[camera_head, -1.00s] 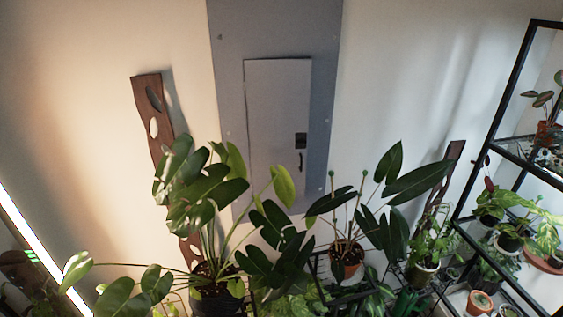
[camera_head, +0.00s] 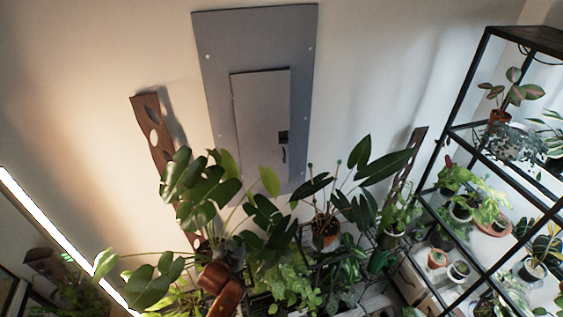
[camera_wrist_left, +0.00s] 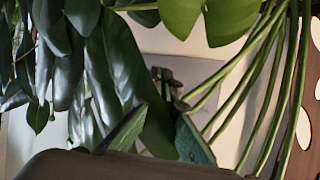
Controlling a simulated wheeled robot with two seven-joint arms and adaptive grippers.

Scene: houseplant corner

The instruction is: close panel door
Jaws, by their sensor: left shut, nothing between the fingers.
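The panel door (camera_head: 262,110) is a light grey upright rectangle in the blue-grey wall panel (camera_head: 216,60). A dark latch (camera_head: 283,137) with a handle below sits at its right edge. A thin dark line runs along its left and top edges; I cannot tell whether it lies flush. My left gripper (camera_head: 230,246) shows low in the head view, among the leaves left of and below the door, apart from it. My right gripper is not in view.
A large-leaved plant (camera_head: 190,185) and a second potted plant (camera_head: 325,228) stand below the panel. A perforated brown board (camera_head: 155,135) leans at the left. A black shelf rack (camera_head: 468,80) with several pots fills the right. The wall before the door's upper part is clear.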

